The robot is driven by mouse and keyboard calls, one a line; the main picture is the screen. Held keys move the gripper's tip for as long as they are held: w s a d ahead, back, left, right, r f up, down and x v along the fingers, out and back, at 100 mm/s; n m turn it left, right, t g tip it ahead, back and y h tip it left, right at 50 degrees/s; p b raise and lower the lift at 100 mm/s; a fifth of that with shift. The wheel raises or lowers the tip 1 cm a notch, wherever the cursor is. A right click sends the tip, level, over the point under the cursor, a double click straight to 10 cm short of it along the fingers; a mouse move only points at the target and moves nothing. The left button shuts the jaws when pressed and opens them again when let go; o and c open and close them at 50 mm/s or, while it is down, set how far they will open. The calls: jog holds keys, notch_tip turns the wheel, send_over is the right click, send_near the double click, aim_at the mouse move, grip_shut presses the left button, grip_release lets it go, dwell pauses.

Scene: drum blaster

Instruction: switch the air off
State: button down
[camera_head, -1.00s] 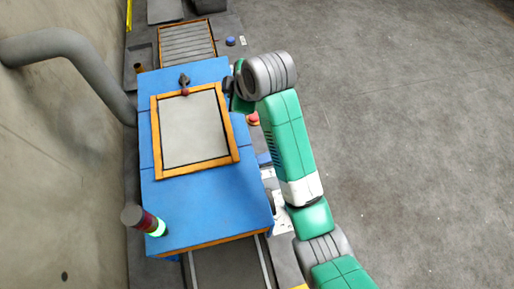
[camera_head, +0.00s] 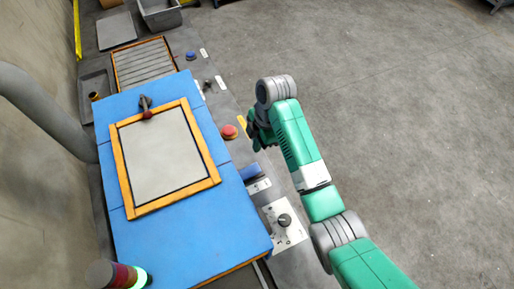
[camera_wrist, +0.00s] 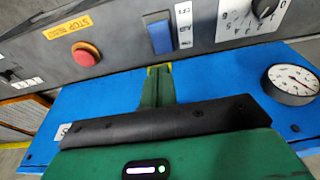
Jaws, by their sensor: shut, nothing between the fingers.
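The air switch is a blue rocker (camera_wrist: 159,36) on the grey control panel, beside a label reading AIR. In the head view the blue rocker (camera_head: 250,172) sits at the right edge of the blue cabinet. Which way the rocker is set I cannot tell. My gripper (camera_wrist: 158,70) is shut and empty, its green fingertips just below the rocker in the wrist view. Whether they touch it is unclear. In the head view my gripper (camera_head: 256,132) is partly hidden behind the arm, near the panel's outer edge.
A red stop button (camera_wrist: 86,54) sits left of the rocker, and a black dial knob (camera_wrist: 264,8) sits right of it. A round gauge (camera_wrist: 292,82) is on the blue surface. A blue cabinet (camera_head: 190,240) stands left; the floor (camera_head: 420,120) is clear at right.

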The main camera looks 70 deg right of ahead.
jog(key=b, duration=0.2)
send_near(254, 168)
jog(key=x, duration=0.5)
jog(key=shift+w+a+f, duration=0.1)
jog(key=shift+w+a, duration=0.2)
jog(key=shift+a, duration=0.05)
jog(key=shift+d+f, duration=0.1)
jog(key=shift+f, duration=0.4)
jog(key=shift+s+d+f+y+b, duration=0.15)
jog(key=shift+f+y+b, duration=0.15)
jog(key=shift+f+b, duration=0.25)
jog(key=shift+s+d+f+t, duration=0.15)
jog(key=shift+t, duration=0.35)
jog(key=shift+r, duration=0.25)
